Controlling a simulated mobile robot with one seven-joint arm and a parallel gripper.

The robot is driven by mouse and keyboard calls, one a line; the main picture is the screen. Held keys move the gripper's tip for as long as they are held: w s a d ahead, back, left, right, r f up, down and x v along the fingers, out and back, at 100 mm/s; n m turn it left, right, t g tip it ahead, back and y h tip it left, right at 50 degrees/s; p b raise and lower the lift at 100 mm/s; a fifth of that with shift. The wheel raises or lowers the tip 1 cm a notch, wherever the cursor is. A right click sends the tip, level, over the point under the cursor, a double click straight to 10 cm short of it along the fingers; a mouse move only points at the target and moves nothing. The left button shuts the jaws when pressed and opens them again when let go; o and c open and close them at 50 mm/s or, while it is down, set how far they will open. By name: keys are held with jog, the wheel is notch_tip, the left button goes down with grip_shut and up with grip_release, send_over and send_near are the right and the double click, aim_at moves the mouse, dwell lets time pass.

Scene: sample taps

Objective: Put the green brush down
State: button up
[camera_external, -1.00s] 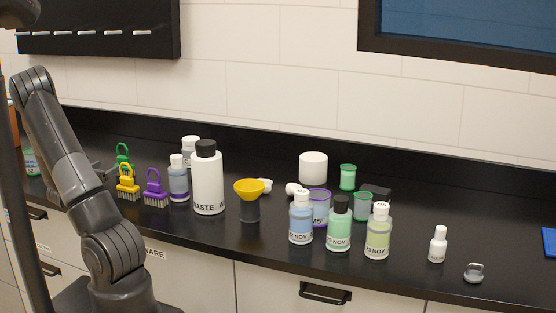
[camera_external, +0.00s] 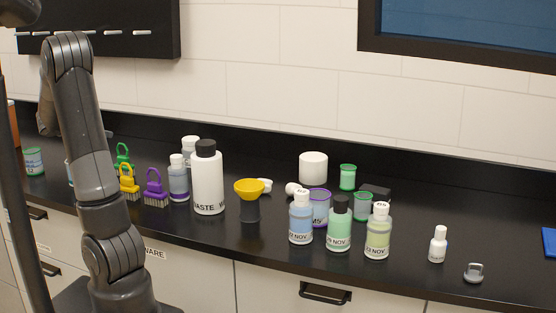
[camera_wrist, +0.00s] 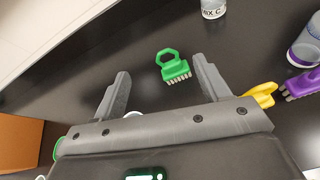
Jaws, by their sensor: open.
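The green brush (camera_wrist: 174,67) stands on the black counter in the wrist view, apart from my gripper and just beyond its fingertips. It also shows in the external view (camera_external: 123,158), behind the yellow brush. My gripper (camera_wrist: 163,82) is open, with nothing between its two grey fingers. In the external view my gripper is mostly hidden behind my own arm.
A yellow brush (camera_external: 129,182) and a purple brush (camera_external: 155,188) stand close to the green one. Several bottles, including the white waste bottle (camera_external: 208,180), and a yellow funnel (camera_external: 249,188) stand to the right. A green-banded cup (camera_external: 34,161) is at the left.

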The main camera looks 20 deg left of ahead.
jog(key=s+a+f+m+g+y, duration=0.5)
jog(key=s+a+f+m+g, duration=0.15)
jog(key=s+a, duration=0.25)
jog(key=a+r+m+y, duration=0.5)
jog(key=a+r, duration=0.1)
jog(key=w+d+r+m+t, duration=0.2)
jog(key=w+r+m+t, duration=0.4)
jog(key=r+m, duration=0.35)
jog(key=w+d+f+m+t+h, duration=0.15)
jog(key=w+d+m+h, duration=0.25)
jog(key=d+m+h, duration=0.75)
jog(key=m+y, duration=0.1)
jog(key=y, duration=0.1)
send_near(123, 156)
jog(key=shift+s+a+f, duration=0.15)
jog(key=shift+s, duration=0.15)
jog(key=shift+w+f, duration=0.2)
jog(key=shift+w, duration=0.05)
jog(key=x, duration=1)
jog(key=shift+w+r, duration=0.2)
jog(key=shift+r, duration=0.1)
jog(key=c, duration=1.1)
